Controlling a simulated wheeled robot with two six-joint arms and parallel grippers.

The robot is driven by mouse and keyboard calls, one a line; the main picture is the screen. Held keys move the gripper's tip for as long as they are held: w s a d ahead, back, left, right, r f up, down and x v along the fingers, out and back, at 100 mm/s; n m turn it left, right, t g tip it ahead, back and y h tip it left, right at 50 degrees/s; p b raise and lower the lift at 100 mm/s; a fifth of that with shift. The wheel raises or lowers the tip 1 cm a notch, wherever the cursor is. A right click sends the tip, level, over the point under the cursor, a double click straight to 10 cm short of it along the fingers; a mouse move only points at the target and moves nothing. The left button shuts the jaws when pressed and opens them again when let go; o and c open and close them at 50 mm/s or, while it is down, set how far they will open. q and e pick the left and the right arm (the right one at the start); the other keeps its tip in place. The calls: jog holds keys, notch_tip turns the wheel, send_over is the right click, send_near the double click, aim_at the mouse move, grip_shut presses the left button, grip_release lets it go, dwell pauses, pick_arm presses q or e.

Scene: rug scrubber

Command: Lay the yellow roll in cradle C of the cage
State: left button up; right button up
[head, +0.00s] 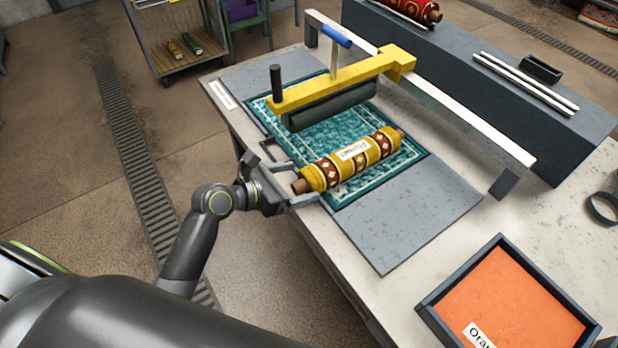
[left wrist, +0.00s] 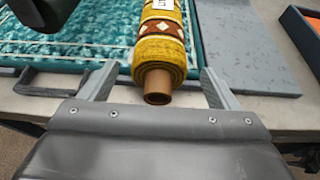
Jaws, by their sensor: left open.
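The yellow roll (head: 335,170) is a patterned rug roll with brown and cream bands, a white label and a brown core. It lies across the teal rug on the bench. My left gripper (head: 300,182) is open at the roll's near-left end. In the left wrist view, the roll (left wrist: 163,60) points toward the palm, with its core end between the two spread fingers and gaps on both sides. The wire-sided cage (head: 150,42) stands on the floor at the upper left, cut by the frame edge. Cradle C cannot be made out. My right gripper is not in view.
The yellow scrubber arm (head: 335,85) with a dark roller overhangs the rug (head: 400,170) behind the roll. A white rail (head: 440,100) runs behind it. An orange tray (head: 510,305) stands at the lower right. A red roll (head: 410,8) lies on the back ledge.

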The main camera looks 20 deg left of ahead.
pick_arm(q)
jog(key=v, duration=0.7)
jog(key=shift+s+r, duration=0.1)
jog(key=a+f+m+g+y, duration=0.1)
jog(key=a+f+m+y, duration=0.25)
jog(key=f, duration=0.55)
jog(key=a+f+m+g+y, duration=0.15)
jog(key=a+f, duration=0.35)
jog(key=f, duration=0.5)
jog(key=s+a+f+m+g+y, duration=0.2)
jog(key=s+f+m, duration=0.4)
jog(key=s+f, duration=0.4)
jog(key=s+a+f+m+g+y, duration=0.1)
jog(key=s+f+m, duration=0.6)
jog(key=f, duration=0.7)
jog(key=s+g+y, duration=0.1)
jog(key=s, duration=0.1)
jog(key=shift+s+a, duration=0.4)
jog(key=shift+o, duration=0.5)
jog(key=s+d+f+m+g, duration=0.1)
jog(key=s+f+m, duration=0.2)
jog(key=s, duration=0.4)
jog(key=s+d+f+m+g, duration=0.2)
jog(key=s+f+m, duration=0.1)
jog(key=s+m, duration=0.3)
jog(key=shift+s+d+f, duration=0.25)
jog(key=shift+s, duration=0.85)
jog(key=shift+s+f+m, duration=0.1)
jog(key=shift+s+m, duration=0.2)
jog(key=shift+m, duration=0.2)
